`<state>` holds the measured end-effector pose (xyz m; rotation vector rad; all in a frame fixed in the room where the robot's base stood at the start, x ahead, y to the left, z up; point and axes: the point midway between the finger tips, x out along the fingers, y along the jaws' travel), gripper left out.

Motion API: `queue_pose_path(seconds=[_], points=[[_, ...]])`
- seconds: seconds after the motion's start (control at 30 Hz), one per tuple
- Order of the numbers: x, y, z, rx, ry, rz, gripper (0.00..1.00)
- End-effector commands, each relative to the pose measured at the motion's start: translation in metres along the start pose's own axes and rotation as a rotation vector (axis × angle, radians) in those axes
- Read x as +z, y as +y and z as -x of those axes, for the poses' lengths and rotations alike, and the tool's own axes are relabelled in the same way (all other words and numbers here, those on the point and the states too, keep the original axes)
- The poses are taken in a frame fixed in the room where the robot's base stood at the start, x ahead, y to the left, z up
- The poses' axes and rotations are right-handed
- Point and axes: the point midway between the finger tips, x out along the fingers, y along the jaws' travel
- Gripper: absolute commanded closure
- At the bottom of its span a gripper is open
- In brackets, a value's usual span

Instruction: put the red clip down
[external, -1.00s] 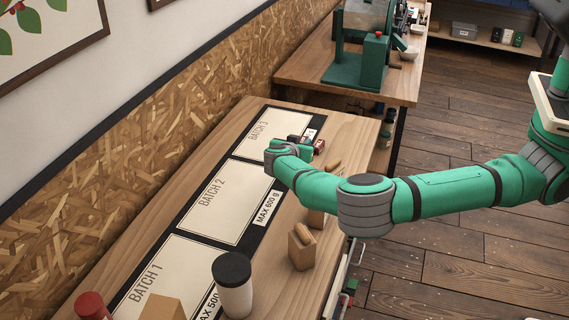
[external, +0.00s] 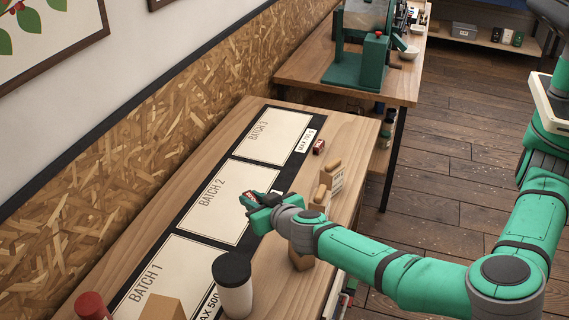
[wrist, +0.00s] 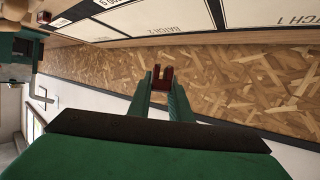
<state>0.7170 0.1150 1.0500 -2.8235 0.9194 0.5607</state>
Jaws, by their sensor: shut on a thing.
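The red clip (wrist: 162,74) is between my fingertips in the wrist view. My gripper (wrist: 162,84) is shut on it. In the external view the clip (external: 252,197) is a small red patch at the tip of my gripper (external: 254,199), which is over the Batch 2 panel (external: 208,205), near its right side. The clip looks held above the mat; its exact height is hard to tell. My fingers hide part of the clip.
The black mat (external: 284,180) also has Batch 1 (external: 155,285) and Batch 3 (external: 268,136) panels, both largely clear. A small red box (external: 319,146) sits right of Batch 3. Wooden-topped bags (external: 333,176) and a lidded cup (external: 233,285) stand along the near side.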

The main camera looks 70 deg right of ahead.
Motion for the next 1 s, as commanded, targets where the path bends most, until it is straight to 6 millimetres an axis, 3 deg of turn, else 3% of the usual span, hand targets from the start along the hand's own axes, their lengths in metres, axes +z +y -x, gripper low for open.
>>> queue_pose_path(seconds=[0.03, 0.2, 0.37, 0.57, 1.0], points=[[0.003, -0.012, 0.018, -0.045, -0.002, 0.016, 1.0], [0.009, -0.038, 0.061, -0.161, -0.001, 0.065, 1.0], [0.013, -0.048, 0.08, -0.211, -0.001, 0.087, 1.0], [0.039, -0.049, 0.072, -0.219, 0.001, 0.095, 1.0], [0.127, -0.049, 0.035, -0.219, 0.0, 0.094, 1.0]])
